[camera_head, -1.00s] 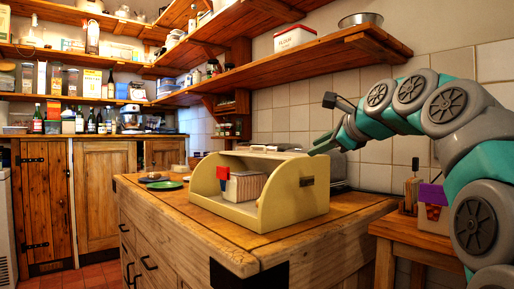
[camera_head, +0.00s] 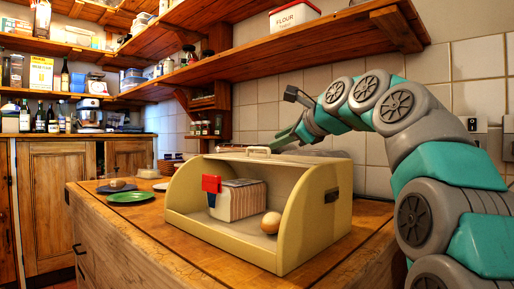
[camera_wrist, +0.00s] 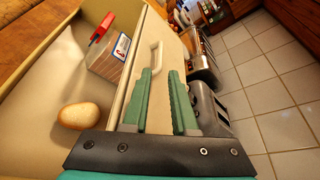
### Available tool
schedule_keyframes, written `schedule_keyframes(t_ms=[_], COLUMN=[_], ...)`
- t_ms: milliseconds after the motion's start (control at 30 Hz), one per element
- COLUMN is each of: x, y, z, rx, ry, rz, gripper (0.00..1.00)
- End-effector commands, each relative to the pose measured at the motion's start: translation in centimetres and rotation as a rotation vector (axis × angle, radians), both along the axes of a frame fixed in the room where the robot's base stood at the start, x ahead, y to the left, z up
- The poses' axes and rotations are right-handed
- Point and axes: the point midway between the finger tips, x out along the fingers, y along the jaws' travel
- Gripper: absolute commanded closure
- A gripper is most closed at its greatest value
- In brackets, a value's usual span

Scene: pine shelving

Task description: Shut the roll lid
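The cream bread bin (camera_head: 328,235) stands on the wooden counter with its front open. Its roll lid (camera_wrist: 140,85) is pushed back at the top, with a pale handle (camera_head: 258,150) on it. The handle also shows in the wrist view (camera_wrist: 157,57), just beyond the fingertips. My gripper (camera_wrist: 164,72) is open, its two green fingers apart with nothing between them. In the head view my gripper (camera_head: 288,138) is at the bin's top rear, right of the handle. I cannot tell whether it touches the lid.
Inside the bin are a sliced loaf in a pack (camera_head: 238,200) with a red clip (camera_head: 211,184) and a round brown roll (camera_head: 271,222). A green plate (camera_head: 131,197) lies left of the bin. Toasters (camera_wrist: 208,105) stand behind it. A wooden shelf (camera_head: 300,50) runs above.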

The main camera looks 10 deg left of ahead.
Motion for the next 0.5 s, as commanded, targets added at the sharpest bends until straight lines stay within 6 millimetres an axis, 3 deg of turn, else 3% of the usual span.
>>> schedule_keyframes(t_ms=[500], x=[4.0], y=[3.1], z=[-1.5], rx=[-0.001], ry=[0.0], rz=[0.001], gripper=[0.74])
